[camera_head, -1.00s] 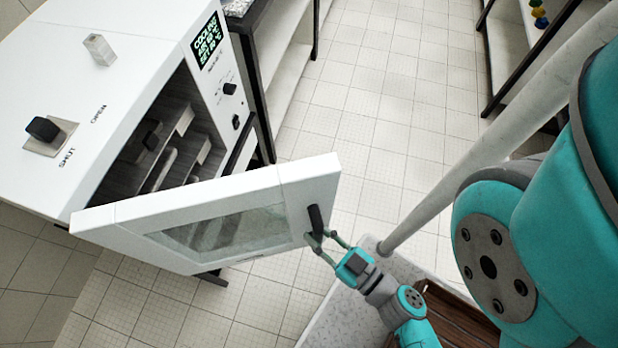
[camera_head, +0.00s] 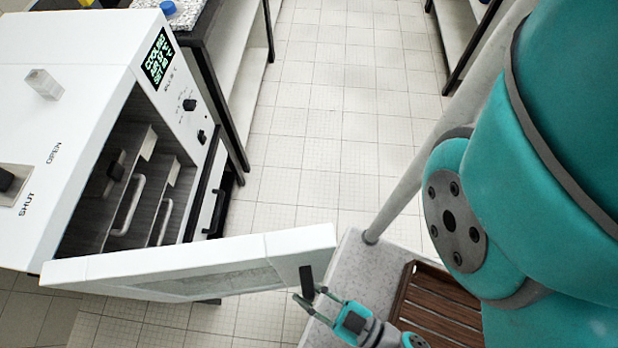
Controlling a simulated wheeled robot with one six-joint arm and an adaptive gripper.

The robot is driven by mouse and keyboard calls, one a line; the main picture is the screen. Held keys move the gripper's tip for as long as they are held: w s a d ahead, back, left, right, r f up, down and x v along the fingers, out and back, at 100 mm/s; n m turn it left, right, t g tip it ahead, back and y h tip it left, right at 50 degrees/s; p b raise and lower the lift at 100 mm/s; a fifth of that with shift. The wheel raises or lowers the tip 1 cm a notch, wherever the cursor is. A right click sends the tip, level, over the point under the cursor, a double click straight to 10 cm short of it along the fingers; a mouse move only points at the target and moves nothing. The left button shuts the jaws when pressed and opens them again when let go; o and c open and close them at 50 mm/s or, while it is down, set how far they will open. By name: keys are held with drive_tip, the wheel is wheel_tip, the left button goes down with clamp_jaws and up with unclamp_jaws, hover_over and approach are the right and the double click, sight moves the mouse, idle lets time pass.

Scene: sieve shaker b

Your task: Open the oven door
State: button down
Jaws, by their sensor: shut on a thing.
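The white oven (camera_head: 90,60) stands at the left, with a lit display and knobs on its front panel. Its door (camera_head: 115,267) stands wide open, swung out toward me on its left side, with a glass window in it. The oven's dark inside (camera_head: 100,215) shows, with racks and handles in it. My gripper (camera_head: 309,296) is at the black door handle (camera_head: 306,281) near the door's free right end, shut on it. The lower part of the handle is partly hidden by the fingers.
A slatted brown wooden rack (camera_head: 440,308) lies on the speckled grey surface (camera_head: 350,265) by my arm. A bench with dark legs (camera_head: 225,100) stands behind the oven. The tiled floor (camera_head: 330,130) between the benches is clear.

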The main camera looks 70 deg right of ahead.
drive_tip(key=shift+a, duration=0.1)
drive_tip(key=c, duration=1)
unclamp_jaws()
drive_tip(key=shift+s+a, duration=0.15)
drive_tip(key=shift+s, duration=1.1)
drive_tip(key=shift+s+a, duration=0.2)
drive_tip(key=shift+s, duration=1.05)
drive_tip(key=shift+s+a, duration=0.15)
drive_tip(key=shift+s, duration=1.1)
